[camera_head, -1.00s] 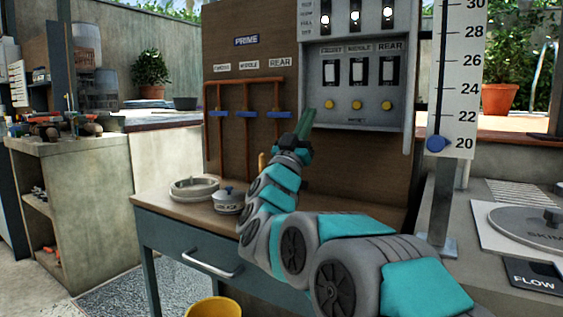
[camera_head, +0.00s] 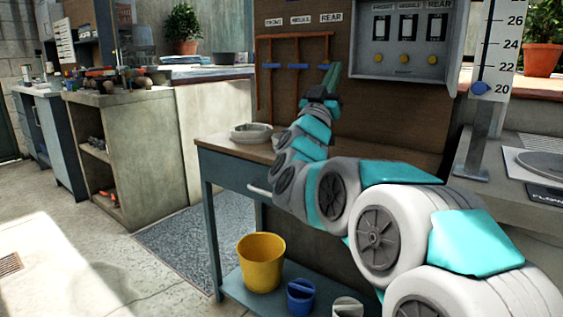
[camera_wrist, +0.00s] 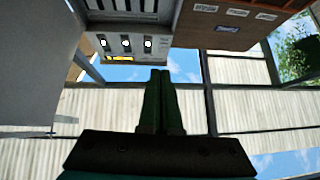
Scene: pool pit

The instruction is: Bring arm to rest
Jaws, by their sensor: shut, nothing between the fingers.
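My gripper (camera_head: 331,76) is at the end of my teal and grey arm, in front of the brown board (camera_head: 345,118), with its green fingers pointing up. In the wrist view my gripper (camera_wrist: 160,75) shows its two fingers together, shut and empty. It stands just left of the grey control box (camera_head: 404,48) in the head view. I cannot tell whether it touches the board. The arm bends up from the lower right, above the workbench.
The workbench (camera_head: 232,145) holds a round grey dish (camera_head: 252,132). A yellow bucket (camera_head: 261,262) and a blue pail (camera_head: 301,296) stand on its lower shelf. Pipes with blue handles (camera_head: 271,66) are left of my gripper. The floor (camera_head: 70,250) at left is open.

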